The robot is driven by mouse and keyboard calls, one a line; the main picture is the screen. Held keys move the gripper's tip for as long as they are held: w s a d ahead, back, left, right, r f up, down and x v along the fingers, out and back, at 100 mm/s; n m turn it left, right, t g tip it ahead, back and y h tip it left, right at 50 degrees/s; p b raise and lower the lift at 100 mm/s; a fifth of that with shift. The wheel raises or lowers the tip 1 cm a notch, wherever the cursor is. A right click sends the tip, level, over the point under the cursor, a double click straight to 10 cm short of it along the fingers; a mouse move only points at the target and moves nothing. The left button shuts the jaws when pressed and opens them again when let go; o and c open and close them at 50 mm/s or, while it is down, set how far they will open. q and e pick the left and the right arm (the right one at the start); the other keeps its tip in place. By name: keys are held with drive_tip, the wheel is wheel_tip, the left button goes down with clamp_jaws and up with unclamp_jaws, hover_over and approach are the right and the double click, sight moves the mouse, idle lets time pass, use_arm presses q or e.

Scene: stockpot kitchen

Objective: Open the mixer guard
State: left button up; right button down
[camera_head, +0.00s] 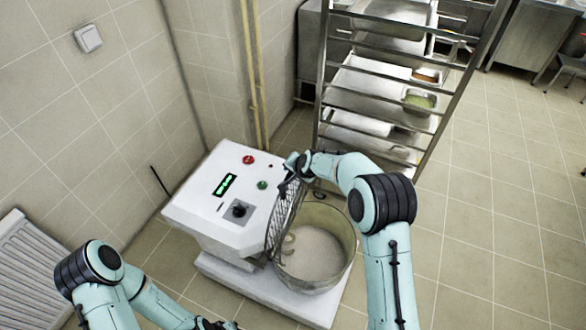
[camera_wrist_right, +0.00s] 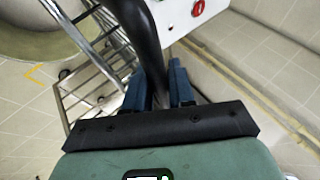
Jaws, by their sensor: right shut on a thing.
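The mixer (camera_head: 215,210) is a white machine with a metal bowl (camera_head: 347,228) at its right. Its wire guard (camera_head: 284,218) stands steeply beside the mixer head, and the bowl mouth shows uncovered. My right gripper (camera_head: 294,165) is at the top of the guard. In the right wrist view its blue fingers (camera_wrist_right: 158,88) are shut around a dark curved bar (camera_wrist_right: 146,45) of the guard. Pale contents and part of a hook (camera_head: 289,243) show in the bowl. My left gripper (camera_head: 218,325) is at the bottom edge, partly cut off; its fingers are unclear.
A metal rack (camera_head: 322,95) with trays stands behind the bowl. Tiled walls close in behind and left of the mixer, with yellow pipes (camera_head: 254,75) in the corner. A radiator (camera_head: 30,270) is at far left. The floor at right is clear.

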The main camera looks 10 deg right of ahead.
use_arm(q)
drive_tip(key=shift+w+a+r, duration=0.1)
drive_tip(key=shift+w, duration=0.05)
use_arm(e)
drive_tip(key=shift+a+f, duration=0.15)
drive_tip(key=shift+a, duration=0.05)
drive_tip(key=c, duration=1.1)
unclamp_jaws()
drive_tip(key=shift+o, duration=0.2)
drive_tip(key=shift+s+d+r, duration=0.15)
drive_tip(key=shift+r, duration=0.15)
use_arm(q)
drive_tip(key=shift+s+f+b, duration=0.6)
drive_tip(key=shift+s+f, duration=0.2)
drive_tip(key=shift+s, duration=0.15)
use_arm(e)
drive_tip(key=v, duration=1.3)
drive_tip(key=shift+f, duration=0.1)
